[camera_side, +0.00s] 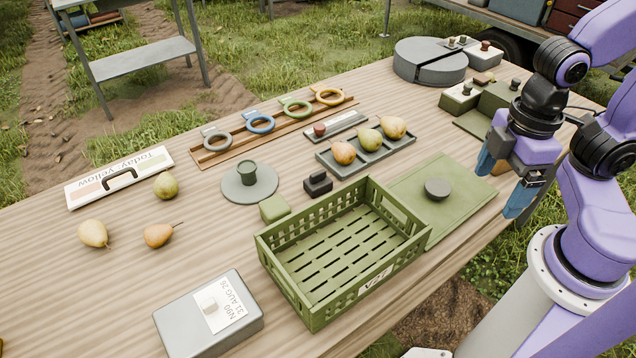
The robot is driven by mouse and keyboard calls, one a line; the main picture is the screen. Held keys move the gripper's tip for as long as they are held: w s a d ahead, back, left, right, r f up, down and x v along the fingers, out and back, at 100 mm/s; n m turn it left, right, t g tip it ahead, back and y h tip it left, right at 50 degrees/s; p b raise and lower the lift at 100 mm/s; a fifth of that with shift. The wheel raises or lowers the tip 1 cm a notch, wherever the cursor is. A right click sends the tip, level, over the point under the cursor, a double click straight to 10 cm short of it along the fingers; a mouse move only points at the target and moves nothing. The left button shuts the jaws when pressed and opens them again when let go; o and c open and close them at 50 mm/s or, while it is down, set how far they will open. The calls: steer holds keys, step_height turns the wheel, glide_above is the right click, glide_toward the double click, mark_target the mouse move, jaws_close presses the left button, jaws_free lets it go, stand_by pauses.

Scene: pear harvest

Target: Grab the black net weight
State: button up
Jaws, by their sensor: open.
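The black net weight (318,185) looks like a small black block with a knob-like grip on top. It sits upright on the wooden table, just behind the back left part of the green crate (287,276) and apart from my gripper. My gripper (503,187) is at the right, over the table's right edge beside the green mat (478,190). Its blue fingers are apart, with nothing between them. The crate and the mat lie between it and the weight.
The crate is empty. A green block (273,208) stands close left of the weight, and a grey disc (235,191) with a green knob lies farther left. A tray (370,158) of three pears is behind. A grey box (190,325) stands front left. Loose pears lie left.

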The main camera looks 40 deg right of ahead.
steer(key=w+a+f+m+g+y, duration=0.2)
steer(key=w+a+m+g+y, duration=0.25)
steer(key=m, duration=0.45)
steer(key=w+a+f+m+g+y, duration=0.1)
steer(key=w+a+f+m+y, duration=0.2)
steer(key=w+a+m, duration=0.5)
steer(key=w+d+f+m+t+y, duration=0.3)
steer(key=w+m+t+y, duration=0.1)
steer(key=w+m, duration=0.55)
steer(key=m+t, duration=0.7)
steer(key=m, duration=0.2)
glide_toward(320, 176)
step_height(320, 176, up, 6)
steer(key=w+a, duration=0.1)
steer(key=a, duration=0.1)
step_height(320, 176, down, 8)
steer(key=shift+a+r, duration=0.15)
steer(key=shift+r, duration=0.1)
steer(key=shift+y+x, duration=0.25)
steer(key=shift+x, duration=3.5)
steer(key=shift+r, duration=0.1)
